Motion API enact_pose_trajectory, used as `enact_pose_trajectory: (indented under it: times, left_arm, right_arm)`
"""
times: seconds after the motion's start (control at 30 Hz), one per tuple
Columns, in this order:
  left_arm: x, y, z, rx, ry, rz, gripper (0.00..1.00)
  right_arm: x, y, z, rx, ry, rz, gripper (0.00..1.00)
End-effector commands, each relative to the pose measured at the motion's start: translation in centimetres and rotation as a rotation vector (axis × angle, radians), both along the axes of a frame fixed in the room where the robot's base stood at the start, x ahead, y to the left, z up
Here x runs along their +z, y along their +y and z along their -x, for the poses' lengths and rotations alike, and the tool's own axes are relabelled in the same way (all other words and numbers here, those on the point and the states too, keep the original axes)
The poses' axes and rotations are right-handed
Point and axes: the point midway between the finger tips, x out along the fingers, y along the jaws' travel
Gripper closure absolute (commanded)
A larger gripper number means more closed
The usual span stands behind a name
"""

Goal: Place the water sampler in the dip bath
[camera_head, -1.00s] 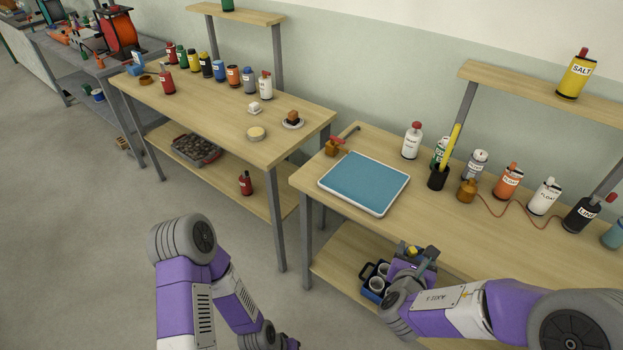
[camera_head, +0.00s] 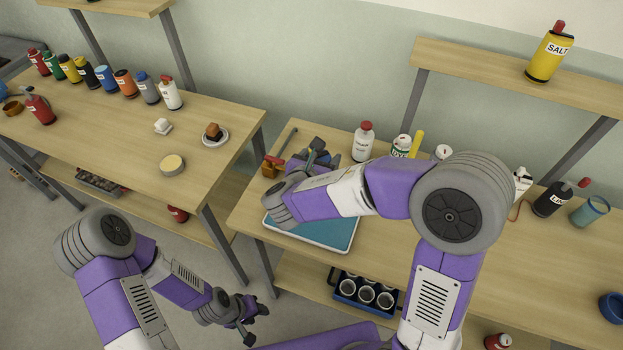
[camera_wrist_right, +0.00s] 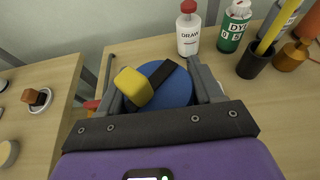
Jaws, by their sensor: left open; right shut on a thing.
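The water sampler, a round blue body (camera_wrist_right: 178,92) with a yellow knob (camera_wrist_right: 133,87) and a dark strap, sits between the fingers of my right gripper (camera_wrist_right: 158,85) in the right wrist view. In the head view my right gripper (camera_head: 316,156) is shut on it, near the back of the bench, and the arm hides most of it. The dip bath appears to be the shallow white-rimmed tray with a blue surface (camera_head: 335,238); my right forearm covers its back part. I cannot tell the sampler's height above the bench. My left gripper (camera_head: 255,318) is open and empty, low in front of the benches.
A rack of white cups (camera_head: 365,291) is on the lower shelf. The left bench (camera_head: 120,140) holds several bottles.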

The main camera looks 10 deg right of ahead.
Motion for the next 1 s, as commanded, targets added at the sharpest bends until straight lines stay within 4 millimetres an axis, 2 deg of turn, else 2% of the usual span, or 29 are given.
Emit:
enact_pose_trajectory:
  times: [0.2,0.3,0.47,0.67,1.0]
  left_arm:
    - [-1.6,0.0,0.1,0.000,0.002,0.000,0.57]
    - [-2.0,0.0,0.1,0.000,0.002,0.000,0.57]
    - [-2.3,0.0,0.1,0.000,0.002,0.000,0.57]
    - [-3.3,0.0,0.1,0.001,0.001,0.000,0.57]
    - [-3.4,0.0,0.1,0.001,0.001,0.000,0.57]
  right_arm:
    - [-4.3,0.0,0.1,-0.003,0.004,0.003,0.70]
    - [-5.6,0.0,0.1,-0.002,0.002,0.001,0.70]
    - [-6.5,0.0,0.1,-0.001,0.001,0.001,0.70]
    - [-9.4,0.0,0.1,-0.001,0.002,0.002,0.70]
    - [-9.8,0.1,0.1,-0.002,-0.002,-0.001,0.70]
